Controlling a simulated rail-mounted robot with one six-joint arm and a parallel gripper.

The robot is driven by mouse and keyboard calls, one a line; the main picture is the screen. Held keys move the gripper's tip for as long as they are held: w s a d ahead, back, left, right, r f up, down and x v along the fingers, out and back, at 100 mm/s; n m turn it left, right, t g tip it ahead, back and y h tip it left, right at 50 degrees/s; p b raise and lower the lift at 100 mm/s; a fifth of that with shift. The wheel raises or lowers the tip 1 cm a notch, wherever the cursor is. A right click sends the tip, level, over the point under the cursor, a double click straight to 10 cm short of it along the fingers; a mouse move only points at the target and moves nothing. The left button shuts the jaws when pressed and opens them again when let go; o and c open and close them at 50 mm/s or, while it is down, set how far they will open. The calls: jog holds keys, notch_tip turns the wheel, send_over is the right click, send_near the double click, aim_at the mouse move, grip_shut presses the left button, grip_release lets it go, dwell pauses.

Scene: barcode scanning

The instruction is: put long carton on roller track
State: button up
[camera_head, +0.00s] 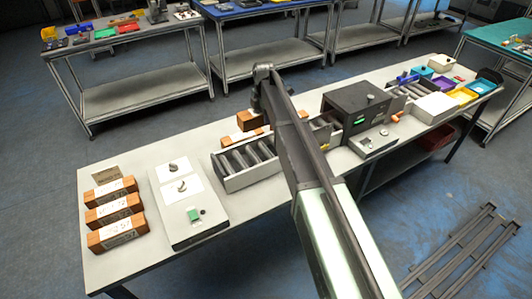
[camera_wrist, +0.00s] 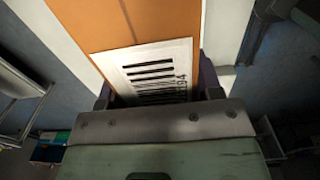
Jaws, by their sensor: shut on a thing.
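A long orange-brown carton (camera_wrist: 85,22) with a white barcode label (camera_wrist: 158,70) fills the top of the wrist view. My gripper (camera_wrist: 157,88) is shut on it, with a dark finger at each side of the label. In the head view my own arm hides the gripper. An orange-brown carton (camera_head: 247,120) shows there beside the arm, behind the roller track, and seems to be the held one. The roller track (camera_head: 240,183), a pale-sided tray with grey rollers, lies mid-table, partly covered by my arm. I cannot tell whether the carton touches it.
Three labelled orange-brown cartons (camera_head: 115,210) lie at the table's left end, next to a white scale-like plate (camera_head: 195,228). A dark scanner box (camera_head: 357,108) stands right of the track. Coloured bins (camera_head: 463,96) fill the far right. Bare tabletop lies in front of the track.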

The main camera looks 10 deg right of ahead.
aim_at(265, 151)
notch_tip(265, 151, down, 16)
jog(key=b, duration=1.3)
jog(key=o, duration=1.3)
jog(key=shift+r, duration=0.15)
notch_tip(265, 151, up, 13)
jog(key=p, duration=1.2)
jog(key=shift+p, duration=0.3)
jog(key=shift+f, duration=0.25)
jog(key=s+m, duration=0.7)
jog(key=s, duration=0.4)
jog(key=s+d+m, duration=0.1)
jog(key=s+m, duration=0.6)
jog(key=s, duration=0.5)
jog(key=s+m, duration=0.7)
jog(key=s, duration=0.5)
jog(key=shift+d+f+m, duration=0.1)
jog(key=shift+d+m, duration=0.15)
jog(key=shift+m, duration=0.15)
